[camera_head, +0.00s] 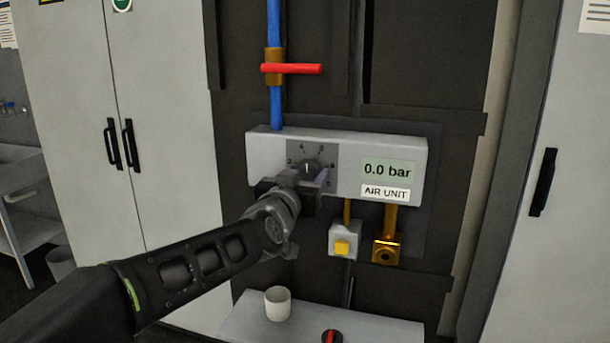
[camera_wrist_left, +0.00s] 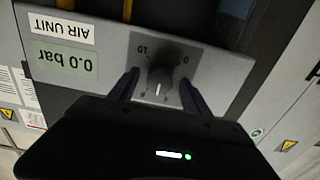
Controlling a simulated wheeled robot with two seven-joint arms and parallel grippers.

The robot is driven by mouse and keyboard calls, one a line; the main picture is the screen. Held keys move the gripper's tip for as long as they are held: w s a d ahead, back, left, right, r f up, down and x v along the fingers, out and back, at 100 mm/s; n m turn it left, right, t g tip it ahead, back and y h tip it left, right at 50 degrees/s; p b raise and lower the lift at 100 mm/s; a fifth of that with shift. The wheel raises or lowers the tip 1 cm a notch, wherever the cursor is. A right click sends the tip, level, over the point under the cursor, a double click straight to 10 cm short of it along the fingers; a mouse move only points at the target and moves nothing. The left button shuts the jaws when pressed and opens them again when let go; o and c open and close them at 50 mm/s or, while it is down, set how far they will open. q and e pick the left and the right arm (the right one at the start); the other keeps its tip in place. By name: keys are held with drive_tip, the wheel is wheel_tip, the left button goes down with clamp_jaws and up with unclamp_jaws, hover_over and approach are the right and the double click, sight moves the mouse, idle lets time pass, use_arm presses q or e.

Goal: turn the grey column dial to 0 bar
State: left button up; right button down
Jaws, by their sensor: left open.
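The grey column dial (camera_head: 311,167) sits on a dark grey scale plate on the front of the pale air unit (camera_head: 268,147). Its white mark points roughly up in the head view. The display (camera_head: 388,170) beside it reads 0.0 bar. My left gripper (camera_head: 309,178) is open, with one finger on each side of the dial. In the left wrist view the dial (camera_wrist_left: 160,78) stands between the two fingers (camera_wrist_left: 158,92); a small gap seems to show on each side, but contact is hard to tell. My right gripper is not in view.
Above is a blue pipe (camera_head: 275,105) with a red lever (camera_head: 292,69). Below the unit are a yellow button box (camera_head: 342,247) and a brass fitting (camera_head: 386,250). A white cup (camera_head: 278,304) and a red-and-black object (camera_head: 332,337) are on the shelf (camera_head: 375,325).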

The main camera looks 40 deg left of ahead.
use_arm(q)
clamp_jaws()
idle(0.5)
